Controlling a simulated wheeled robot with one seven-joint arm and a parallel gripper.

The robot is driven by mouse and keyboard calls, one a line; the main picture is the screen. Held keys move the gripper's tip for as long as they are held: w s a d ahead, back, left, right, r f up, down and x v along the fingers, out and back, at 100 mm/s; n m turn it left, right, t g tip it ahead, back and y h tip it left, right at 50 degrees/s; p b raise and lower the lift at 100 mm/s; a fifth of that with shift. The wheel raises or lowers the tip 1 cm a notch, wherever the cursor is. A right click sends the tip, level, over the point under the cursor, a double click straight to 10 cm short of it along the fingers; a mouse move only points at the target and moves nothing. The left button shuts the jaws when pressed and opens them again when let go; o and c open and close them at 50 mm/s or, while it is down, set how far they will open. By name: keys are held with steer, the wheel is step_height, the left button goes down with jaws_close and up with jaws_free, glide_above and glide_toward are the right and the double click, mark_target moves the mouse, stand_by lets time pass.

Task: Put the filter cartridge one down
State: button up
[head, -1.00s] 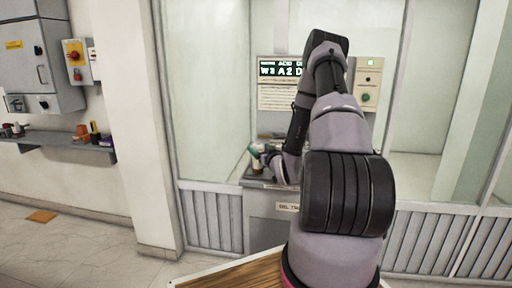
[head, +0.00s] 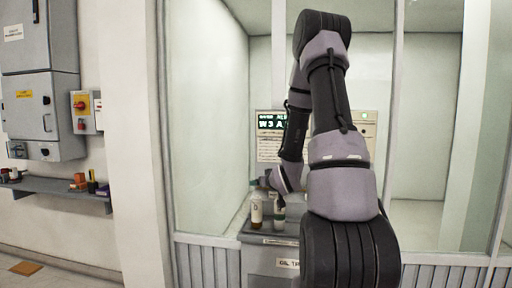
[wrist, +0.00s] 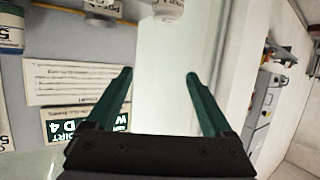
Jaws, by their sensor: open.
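Two small pale cylinders stand upright on a grey cabinet top in the head view, a left one (head: 256,211) with a yellowish lower part and a right one (head: 279,216). I cannot tell which is filter cartridge one. My gripper (wrist: 157,77) is open, its green fingers spread with nothing between them. In the wrist view, a white round-ended object (wrist: 168,10) lies beyond the fingertips at the top edge, and another pale one (wrist: 103,6) is left of it. In the head view the gripper is small and partly hidden behind my arm, just above the cylinders.
The grey cabinet (head: 262,259) stands in a glazed booth. A sign panel (head: 270,148) and a control box with a green light (head: 365,130) are behind it. A grey wall shelf (head: 60,192) with small items is at left. My arm hides the cabinet's right side.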

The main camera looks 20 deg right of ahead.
steer(key=s+a+r+m+g, duration=0.1)
steer(key=s+a+r, duration=0.1)
steer(key=r, duration=0.3)
steer(key=s+a+r+g, duration=0.1)
steer(key=s+a+r, duration=0.1)
steer(key=s+r, duration=0.15)
steer(key=s+a+r+g+y, duration=0.1)
steer(key=s+a+r, duration=0.3)
steer(key=s, duration=0.4)
steer(key=s+a+r+m+g+y, duration=0.1)
steer(key=s+a+r+g, duration=0.1)
steer(key=s, duration=0.6)
steer(key=s+a+r+m+g+y, duration=0.1)
steer(key=s+a+r+g, duration=0.1)
steer(key=s+a+r, duration=0.3)
steer(key=s+a, duration=0.1)
steer(key=s, duration=0.2)
steer(key=shift+s+r, duration=0.35)
steer(key=shift+s, duration=0.05)
